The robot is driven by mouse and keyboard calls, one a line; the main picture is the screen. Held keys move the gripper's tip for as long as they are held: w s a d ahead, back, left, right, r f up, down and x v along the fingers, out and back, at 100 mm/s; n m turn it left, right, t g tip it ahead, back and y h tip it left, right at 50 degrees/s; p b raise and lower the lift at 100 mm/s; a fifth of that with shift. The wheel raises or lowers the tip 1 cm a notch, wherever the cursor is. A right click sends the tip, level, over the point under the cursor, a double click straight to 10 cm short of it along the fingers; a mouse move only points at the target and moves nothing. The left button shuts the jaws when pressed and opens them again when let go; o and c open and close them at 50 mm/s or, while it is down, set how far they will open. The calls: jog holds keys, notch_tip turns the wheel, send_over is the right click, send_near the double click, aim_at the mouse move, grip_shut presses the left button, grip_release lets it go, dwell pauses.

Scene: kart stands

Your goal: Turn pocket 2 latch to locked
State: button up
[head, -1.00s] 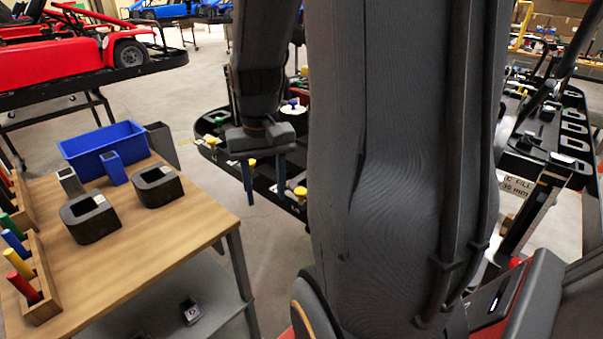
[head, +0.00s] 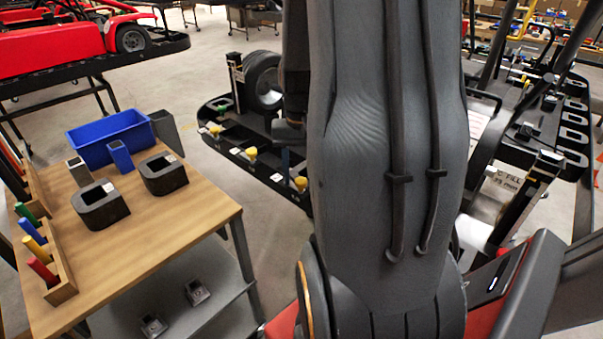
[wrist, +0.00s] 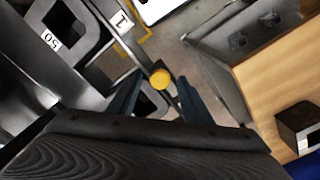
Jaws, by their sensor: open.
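A black kart stand (head: 268,172) carries a row of yellow latch knobs. In the head view they are a far-left knob (head: 214,128), a middle knob (head: 251,152) and a near-right knob (head: 300,183). Small white labels lie by them, too small to read there. My gripper (wrist: 158,92) is open and empty in the wrist view. One round yellow knob (wrist: 160,78) shows near and between its fingertips; contact cannot be told. A label reading 1 (wrist: 122,20) lies above left of that knob. In the head view my arm mostly hides the gripper. I cannot tell which knob belongs to pocket 2.
A wooden table (head: 150,240) at left holds a blue bin (head: 110,138), two black blocks with openings and coloured pegs in a rack. A wheel (head: 262,80) stands upright on the stand's far part. Open floor lies between table and stand.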

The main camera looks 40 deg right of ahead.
jog(key=shift+f, duration=0.15)
jog(key=shift+c, duration=0.3)
jog(key=c, duration=1)
